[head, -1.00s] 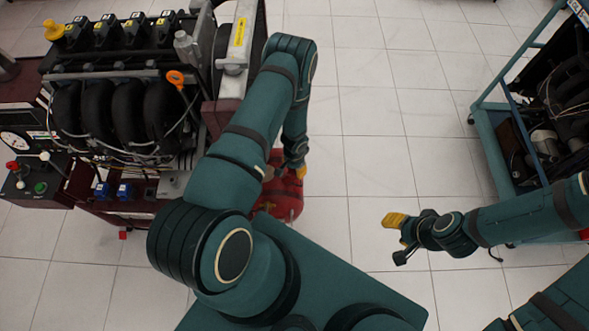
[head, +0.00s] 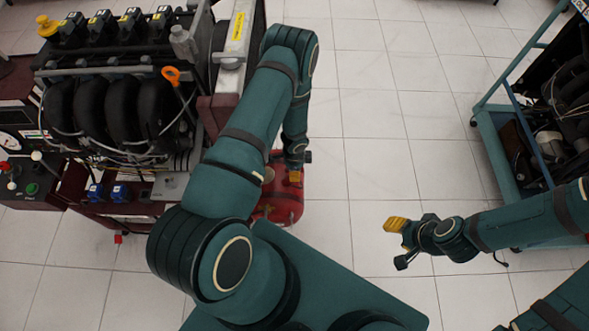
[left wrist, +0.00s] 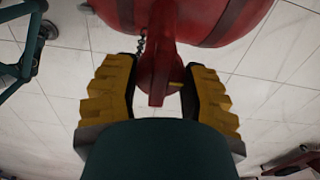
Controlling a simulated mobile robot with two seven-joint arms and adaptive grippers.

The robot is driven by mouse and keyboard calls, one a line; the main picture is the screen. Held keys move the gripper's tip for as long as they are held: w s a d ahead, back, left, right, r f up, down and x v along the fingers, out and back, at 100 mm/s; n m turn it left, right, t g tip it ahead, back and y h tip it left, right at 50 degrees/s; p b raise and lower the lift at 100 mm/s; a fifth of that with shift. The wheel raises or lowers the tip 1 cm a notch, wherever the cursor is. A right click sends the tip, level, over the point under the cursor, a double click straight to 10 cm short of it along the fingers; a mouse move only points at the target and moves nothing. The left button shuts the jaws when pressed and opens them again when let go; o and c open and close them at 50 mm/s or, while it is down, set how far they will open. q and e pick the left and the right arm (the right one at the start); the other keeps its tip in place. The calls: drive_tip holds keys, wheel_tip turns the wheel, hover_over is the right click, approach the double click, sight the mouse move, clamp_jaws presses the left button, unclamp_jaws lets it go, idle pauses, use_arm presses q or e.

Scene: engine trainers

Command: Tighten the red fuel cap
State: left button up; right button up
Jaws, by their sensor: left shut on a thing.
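The red fuel can (head: 284,202) stands on the floor just right of the engine trainer, partly hidden by my left arm. My left gripper (head: 295,176) is over its top. In the left wrist view, the yellow fingers of my left gripper (left wrist: 160,78) stand on either side of the red fuel cap (left wrist: 158,88) and are shut on it. A small dark chain hangs beside the cap. The can's red body (left wrist: 190,18) fills the top of that view. My right gripper (head: 397,225) hangs over bare floor, away from the can; its finger gap does not show.
The engine trainer (head: 120,110) with black intake pipes stands at the left, close to my left arm. Another trainer on a teal frame (head: 489,135) stands at the right. The tiled floor (head: 375,130) between them is clear.

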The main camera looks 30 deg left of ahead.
use_arm(q)
drive_tip(key=shift+m, duration=0.3)
drive_tip(key=o, duration=1.2)
drive_tip(key=shift+o, duration=0.2)
wheel_tip(320, 180, up, 12)
